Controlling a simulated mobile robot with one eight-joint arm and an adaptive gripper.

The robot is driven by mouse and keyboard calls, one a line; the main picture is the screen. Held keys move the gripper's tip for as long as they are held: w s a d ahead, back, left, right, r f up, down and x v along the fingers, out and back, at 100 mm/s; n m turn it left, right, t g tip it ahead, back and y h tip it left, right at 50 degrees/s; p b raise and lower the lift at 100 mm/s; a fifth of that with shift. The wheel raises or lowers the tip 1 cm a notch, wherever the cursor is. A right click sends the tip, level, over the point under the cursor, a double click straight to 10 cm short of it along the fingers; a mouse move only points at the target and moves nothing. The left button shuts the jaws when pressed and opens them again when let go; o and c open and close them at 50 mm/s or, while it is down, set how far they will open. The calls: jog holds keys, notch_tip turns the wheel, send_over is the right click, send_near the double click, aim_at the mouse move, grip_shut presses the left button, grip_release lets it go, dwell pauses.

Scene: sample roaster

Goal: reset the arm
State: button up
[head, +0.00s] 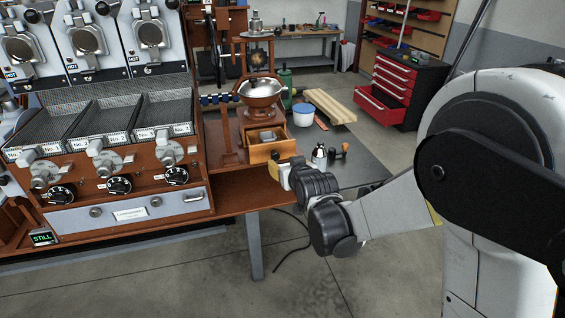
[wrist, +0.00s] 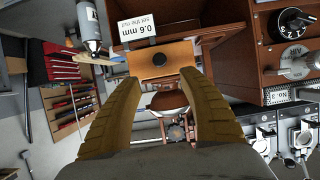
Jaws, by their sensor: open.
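My gripper (head: 279,171) is at the end of my arm, low in front of the hand grinder's pulled-out wooden drawer (head: 270,153). In the wrist view, the two tan fingers of my gripper (wrist: 158,79) are spread apart with nothing held between them. The drawer front and its dark round knob (wrist: 159,60) show just beyond and between the fingertips. I cannot tell whether a fingertip touches the drawer. My forearm reaches from the right of the head view.
The grinder (head: 261,90) stands behind the drawer. The sample roaster (head: 115,140) fills the left. A red tool cabinet (head: 399,88) stands behind. Floor in front is clear.

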jog(key=s+d+r+g+h, duration=0.1)
jog(key=s+d+r, duration=0.4)
jog(key=s+d, duration=0.2)
jog(key=s+d+m+g+h, duration=0.1)
jog(key=s+d, duration=0.3)
jog(key=s, duration=0.5)
jog(key=s+d+f+m+g+h, duration=0.1)
jog(key=s+d+g, duration=0.1)
jog(key=s, duration=0.6)
jog(key=s+d+f+m+g, duration=0.1)
jog(key=s+d+g, duration=0.1)
jog(key=s+d, duration=0.3)
jog(key=s, duration=0.4)
jog(key=shift+s+d+h, duration=0.3)
jog(key=shift+s+h, duration=0.05)
jog(key=shift+h, duration=0.05)
